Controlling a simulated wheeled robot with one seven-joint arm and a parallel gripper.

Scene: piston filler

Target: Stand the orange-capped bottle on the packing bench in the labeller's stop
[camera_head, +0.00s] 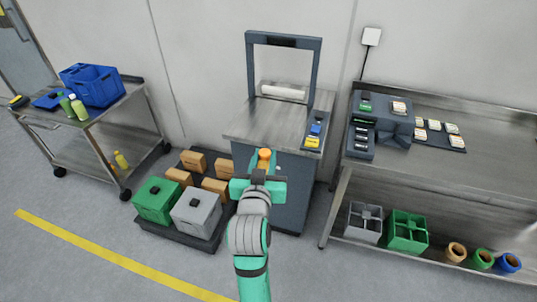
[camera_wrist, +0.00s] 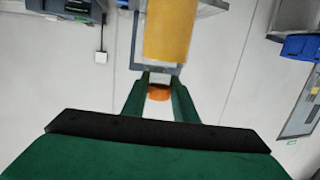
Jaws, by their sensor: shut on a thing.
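My gripper (camera_head: 258,188) is shut on an orange-capped bottle (camera_head: 263,165), held in front of the central cabinet. Its orange cap (camera_head: 264,153) shows above my gripper in the head view. In the wrist view, an orange piece (camera_wrist: 159,93) shows between the fingers and a yellow-orange body (camera_wrist: 168,32) extends to the top edge. My gripper hides much of the bottle in the head view. The central cabinet (camera_head: 290,195) has a steel top, a dark upright frame (camera_head: 250,65) and a white roller (camera_head: 283,91). I cannot tell which part is the labeller's stop.
A steel bench (camera_head: 470,185) at the right bears a dark device (camera_head: 384,125). A cart (camera_head: 125,125) at the left holds a blue crate (camera_head: 92,85) and bottles. A pallet (camera_head: 180,236) with boxes lies on the floor beside my arm. The cabinet's steel top (camera_head: 262,122) has free room.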

